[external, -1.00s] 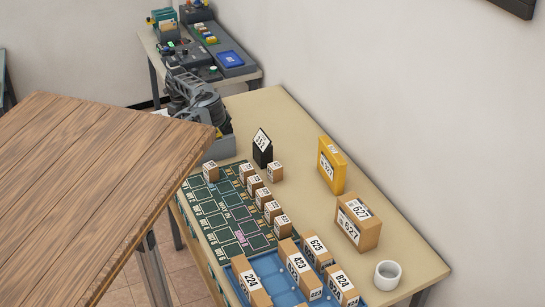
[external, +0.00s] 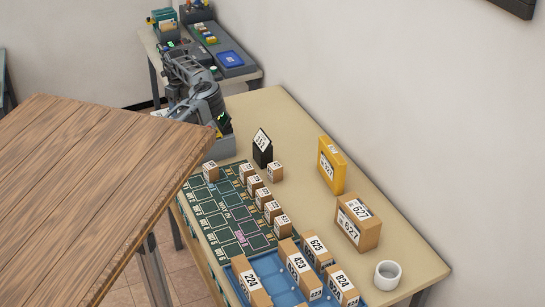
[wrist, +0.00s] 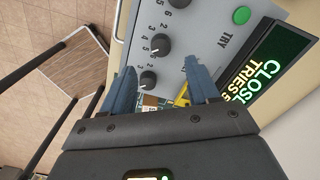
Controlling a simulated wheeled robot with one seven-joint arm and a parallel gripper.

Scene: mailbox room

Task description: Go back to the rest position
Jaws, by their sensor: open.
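My gripper (wrist: 162,84) shows in the wrist view with its two blue-grey fingers spread apart and nothing between them. Beyond the fingers is a grey control panel (wrist: 190,40) with black numbered dials and a green button (wrist: 241,15) marked TRY. A dark display (wrist: 275,62) with green letters, partly cut off, reads CLOSE and TRIES 5. In the external view my grey arm (external: 190,75) stands folded at the far end of the long table. The gripper's fingers cannot be made out there.
The long beige table (external: 290,125) holds a green marked mat (external: 215,210) with small boxes, a blue tray (external: 270,268) with cartons, a yellow box (external: 331,165), a brown carton (external: 358,222) and a white cup (external: 387,275). A wooden tabletop (external: 90,190) fills the left foreground.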

